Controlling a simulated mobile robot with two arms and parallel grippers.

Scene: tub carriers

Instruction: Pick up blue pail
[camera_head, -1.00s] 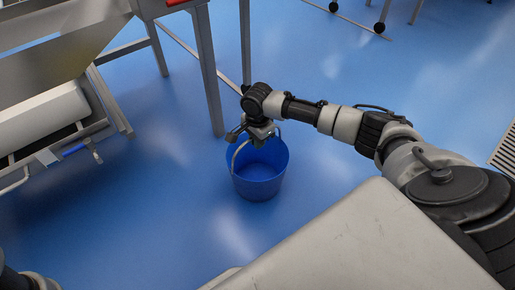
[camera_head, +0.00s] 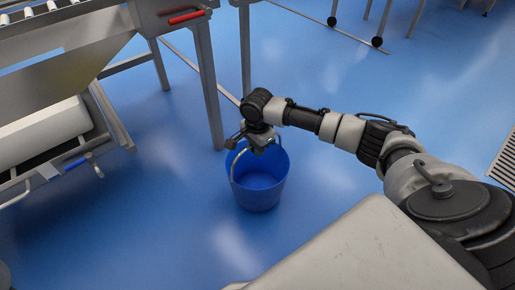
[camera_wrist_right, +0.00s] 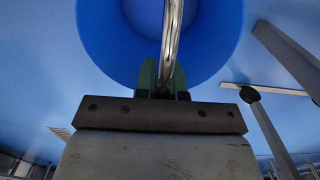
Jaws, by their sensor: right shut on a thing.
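The blue pail (camera_head: 259,190) is upright in the middle of the head view, below my right gripper (camera_head: 249,146). It has a pale metal handle (camera_head: 234,163) that rises at its left side to the gripper. In the right wrist view the shiny handle (camera_wrist_right: 172,40) runs between the fingers of my right gripper (camera_wrist_right: 164,80), which is shut on it. The blue pail (camera_wrist_right: 215,45) fills the top of that view behind the handle. I cannot tell whether the pail's base touches the floor. My left gripper is not in view.
A metal conveyor frame with legs (camera_head: 207,80) stands behind and left of the pail. A low metal cart with a white roll-like part (camera_head: 40,135) is at the left. Blue floor (camera_head: 340,70) is clear at the back right. A floor grate (camera_head: 507,160) lies at the right edge.

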